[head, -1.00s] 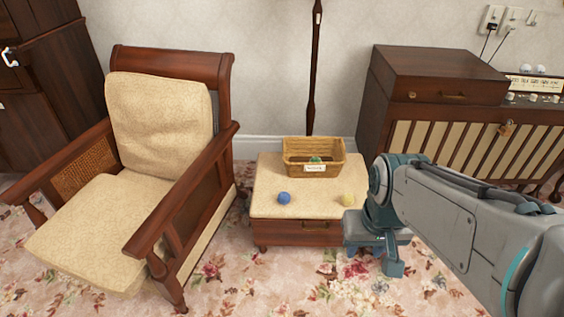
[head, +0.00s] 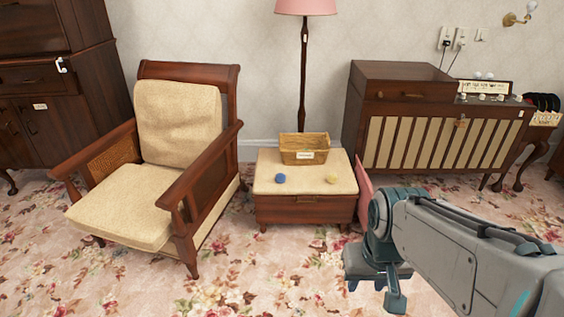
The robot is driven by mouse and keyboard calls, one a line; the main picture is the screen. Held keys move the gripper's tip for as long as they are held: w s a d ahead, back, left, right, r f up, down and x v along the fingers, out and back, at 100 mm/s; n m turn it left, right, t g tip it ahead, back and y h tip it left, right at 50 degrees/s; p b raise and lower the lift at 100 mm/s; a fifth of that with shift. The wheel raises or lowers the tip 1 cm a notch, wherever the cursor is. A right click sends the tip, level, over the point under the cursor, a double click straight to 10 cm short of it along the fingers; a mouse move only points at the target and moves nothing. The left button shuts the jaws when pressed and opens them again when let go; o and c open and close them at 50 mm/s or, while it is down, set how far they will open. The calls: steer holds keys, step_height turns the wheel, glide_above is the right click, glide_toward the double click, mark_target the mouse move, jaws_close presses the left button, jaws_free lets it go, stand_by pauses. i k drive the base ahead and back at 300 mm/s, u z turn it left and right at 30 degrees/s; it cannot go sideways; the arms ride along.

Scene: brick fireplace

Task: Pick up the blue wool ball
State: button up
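The blue wool ball (head: 280,178) sits on the cream cushioned top of a low wooden stool (head: 305,206), near its front left. A yellow wool ball (head: 332,178) lies to its right on the same top. A wicker basket (head: 304,156) with a white label stands behind them; its inside is hardly visible. My gripper (head: 380,284) hangs over the carpet, in front and to the right of the stool, apart from both balls. Its fingers are partly hidden, so its opening is unclear.
A wooden armchair (head: 155,212) stands left of the stool. A wooden cabinet (head: 405,128) stands behind on the right. A pink flat thing (head: 363,192) shows beside the stool, partly behind my arm. Floral carpet (head: 270,275) in front is clear.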

mark_target(280, 178)
steer(key=u, duration=0.35)
steer(key=i, duration=0.85)
steer(key=u, duration=1.1)
steer(key=i, duration=1)
steer(key=z, duration=1.15)
steer(key=i, duration=0.95)
steer(key=z, duration=0.35)
